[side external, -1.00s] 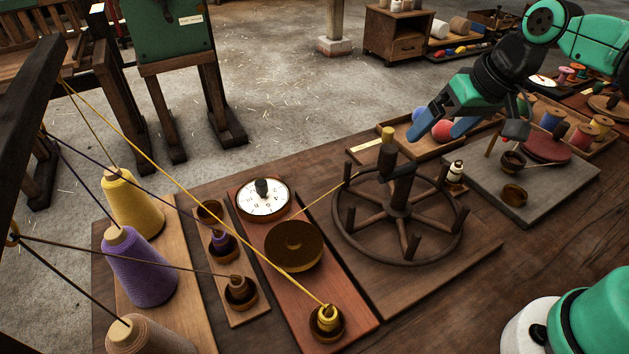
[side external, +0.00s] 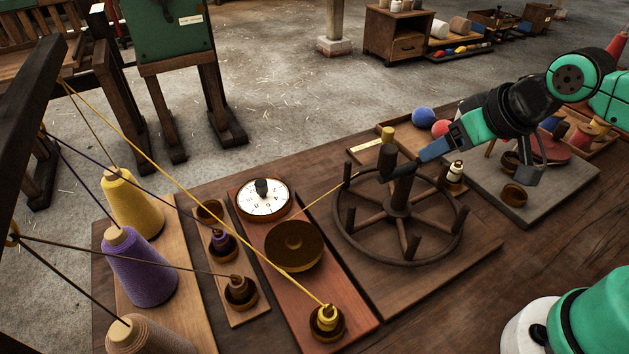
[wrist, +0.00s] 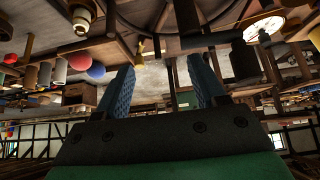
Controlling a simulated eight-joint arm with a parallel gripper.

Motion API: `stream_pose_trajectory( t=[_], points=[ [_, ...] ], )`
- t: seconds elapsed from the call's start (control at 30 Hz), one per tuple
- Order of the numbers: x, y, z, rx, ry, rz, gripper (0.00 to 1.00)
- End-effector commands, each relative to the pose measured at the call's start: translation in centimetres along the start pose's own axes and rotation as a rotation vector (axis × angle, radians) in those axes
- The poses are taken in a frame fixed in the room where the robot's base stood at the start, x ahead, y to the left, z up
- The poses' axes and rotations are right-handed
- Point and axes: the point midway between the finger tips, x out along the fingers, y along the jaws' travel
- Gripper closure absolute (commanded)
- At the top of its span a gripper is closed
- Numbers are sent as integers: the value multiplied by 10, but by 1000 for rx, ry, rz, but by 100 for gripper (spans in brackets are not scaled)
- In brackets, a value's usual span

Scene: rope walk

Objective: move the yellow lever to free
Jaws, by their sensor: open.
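No part is plainly labelled as the yellow lever. A yellow-topped handle (side external: 388,150) stands upright on a dark crank arm (side external: 402,170) above the dark spoked wheel (side external: 348,222). A yellow-wound bobbin (side external: 327,318) sits in a cup at the front of the red board. My gripper (side external: 475,166) is open, fingers apart, at the right of the crank. Its blue finger ends close to the crank arm; touching or apart, I cannot tell. In the wrist view the two blue fingers (wrist: 162,88) are spread with nothing held between them.
A white dial (side external: 275,208) and round brass disc (side external: 294,246) sit left of the wheel. Yellow yarn (side external: 195,180) runs overhead to the bobbin. Yellow (side external: 133,205) and purple (side external: 140,268) cones stand left. A grey slab (side external: 560,185) with cups lies right.

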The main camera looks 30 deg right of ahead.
Motion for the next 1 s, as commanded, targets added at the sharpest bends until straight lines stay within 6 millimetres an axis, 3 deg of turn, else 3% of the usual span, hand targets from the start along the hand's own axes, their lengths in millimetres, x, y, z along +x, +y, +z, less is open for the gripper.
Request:
stream_pose_trajectory(
  t=[0.17,0.33,0.6,0.8,1.0],
  points=[
    [-4,5,-30,-9,-69,9,54],
    [1,16,-76,-26,-194,17,54],
    [37,39,-132,-50,-399,10,54],
    [74,56,-149,-61,-533,-7,54],
    [95,65,-150,-68,-604,-21,54]
  ],
)
